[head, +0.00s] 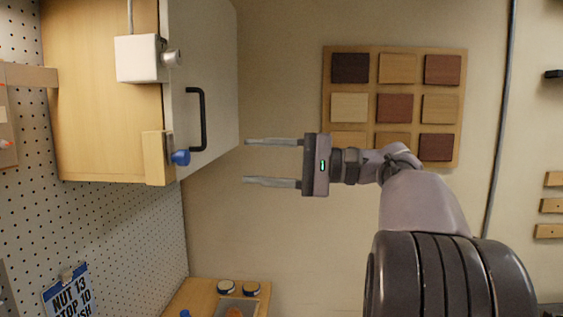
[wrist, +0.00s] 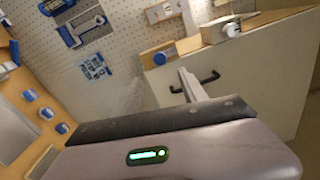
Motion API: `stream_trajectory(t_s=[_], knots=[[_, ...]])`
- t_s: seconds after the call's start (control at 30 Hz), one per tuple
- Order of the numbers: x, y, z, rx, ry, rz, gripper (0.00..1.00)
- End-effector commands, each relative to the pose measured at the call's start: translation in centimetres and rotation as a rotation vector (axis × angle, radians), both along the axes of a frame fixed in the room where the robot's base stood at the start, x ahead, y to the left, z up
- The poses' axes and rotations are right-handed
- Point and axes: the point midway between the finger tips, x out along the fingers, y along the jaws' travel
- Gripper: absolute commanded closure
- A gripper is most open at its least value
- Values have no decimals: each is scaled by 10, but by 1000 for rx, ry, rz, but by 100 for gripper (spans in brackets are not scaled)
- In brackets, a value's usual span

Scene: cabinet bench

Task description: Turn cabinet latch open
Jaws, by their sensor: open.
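A wooden cabinet (head: 105,110) hangs at the left of the head view, with a pale door (head: 218,80) facing right. The door also shows in the wrist view (wrist: 245,95). A blue latch knob (head: 180,157) sits at the door's lower edge beside a wooden block (head: 157,160); the knob also shows in the wrist view (wrist: 160,58). The door looks closed. My gripper (head: 246,161) is open and empty, its fingers level and pointing left toward the door, apart from knob and door. In the wrist view one finger clearly shows.
A black handle (head: 203,120) stands out from the door above the knob. A white box with a round metal knob (head: 140,58) is higher up. A board of wood samples (head: 362,101) hangs behind my arm. Jars (head: 226,286) stand on a bench below.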

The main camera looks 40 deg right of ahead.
Motion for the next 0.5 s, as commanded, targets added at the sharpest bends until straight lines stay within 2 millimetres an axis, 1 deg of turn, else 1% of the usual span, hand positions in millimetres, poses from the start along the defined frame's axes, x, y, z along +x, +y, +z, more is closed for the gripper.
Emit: stream_trajectory(t_s=[0.03,0.1,0.2,0.3,0.5], knots=[[-8,-9,0,-1,0,-4,50],[-19,-20,-1,1,0,-3,50],[-29,-29,-1,-1,1,-1,50],[-34,-34,-2,-1,-1,0,50],[-35,-35,-2,-1,0,0,50]])
